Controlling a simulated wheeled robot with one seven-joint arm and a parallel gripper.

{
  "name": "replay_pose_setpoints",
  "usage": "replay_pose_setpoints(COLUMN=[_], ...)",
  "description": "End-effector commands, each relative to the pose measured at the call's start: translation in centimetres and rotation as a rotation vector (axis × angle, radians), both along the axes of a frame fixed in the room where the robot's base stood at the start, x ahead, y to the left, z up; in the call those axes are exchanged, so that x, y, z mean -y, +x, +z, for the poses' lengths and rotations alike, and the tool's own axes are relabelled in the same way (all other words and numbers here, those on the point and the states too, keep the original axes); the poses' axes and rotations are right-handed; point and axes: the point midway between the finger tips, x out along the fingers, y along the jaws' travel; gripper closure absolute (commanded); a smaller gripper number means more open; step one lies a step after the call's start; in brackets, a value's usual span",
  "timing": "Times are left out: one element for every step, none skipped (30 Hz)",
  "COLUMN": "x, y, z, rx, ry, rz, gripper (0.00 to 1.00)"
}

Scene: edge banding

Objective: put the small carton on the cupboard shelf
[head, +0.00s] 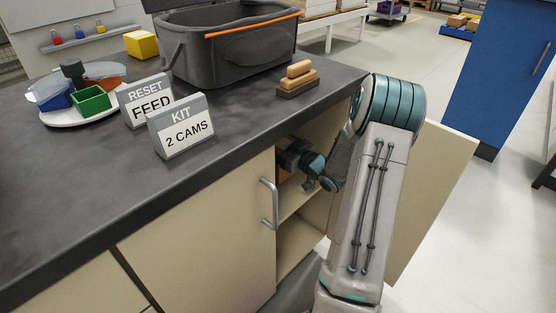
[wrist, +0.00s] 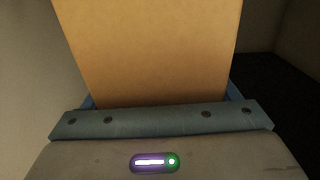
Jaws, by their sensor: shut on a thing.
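The small carton (wrist: 150,50) is a plain brown box that fills the upper middle of the wrist view. My gripper (wrist: 161,98) is shut on it, with blue finger edges showing at both sides of its near end. In the head view my gripper (head: 288,156) reaches into the open cupboard, and only a little brown of the carton (head: 284,172) shows there, mostly hidden. The cupboard shelf (head: 292,199) is a pale board below my gripper. Whether the carton touches the shelf cannot be told.
The cupboard door (head: 432,185) stands open at the right, behind my arm. A closed door with a handle (head: 269,203) is left of the opening. The dark worktop (head: 240,125) overhangs it, bearing a grey tub (head: 225,62), signs and a wooden block (head: 297,80).

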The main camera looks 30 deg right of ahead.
Motion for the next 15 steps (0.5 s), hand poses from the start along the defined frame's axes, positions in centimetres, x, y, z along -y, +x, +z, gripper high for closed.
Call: replay_pose_setpoints(x=[-0.1,-0.1,-0.1,-0.1,-0.1,-0.1,-0.1,-0.1,-0.1,-0.1,-0.1,-0.1,-0.1,-0.1,-0.1], y=[0.2,0.3,0.3,0.3,0.3,0.2,0.2,0.2,0.2,0.2,0.2,0.2,0.2,0.2,0.2], z=[-0.1,-0.3,-0.6,-0.9,-1.3,-2.0,-2.5,-3.0,-3.6,-3.9,-4.1,-4.2,-4.2,-4.1,-4.0], rx=[0.002,0.002,0.002,0.001,0.001,0.001,0.001,0.001,0.001,0.001,0.001,0.002,0.002,0.003,0.003], ry=[0.0,0.0,0.001,0.0,0.0,0.0,0.0,0.0,0.0,0.0,0.0,0.0,0.0,-0.001,-0.001], rz=[0.001,0.001,0.001,0.0,0.0,0.0,0.0,0.0,0.0,0.0,0.0,0.0,0.0,0.0,0.0], gripper=[0.57,0.57,0.57,0.57,0.57,0.57,0.57,0.57,0.57,0.57,0.57,0.57,0.57,0.57,0.57])
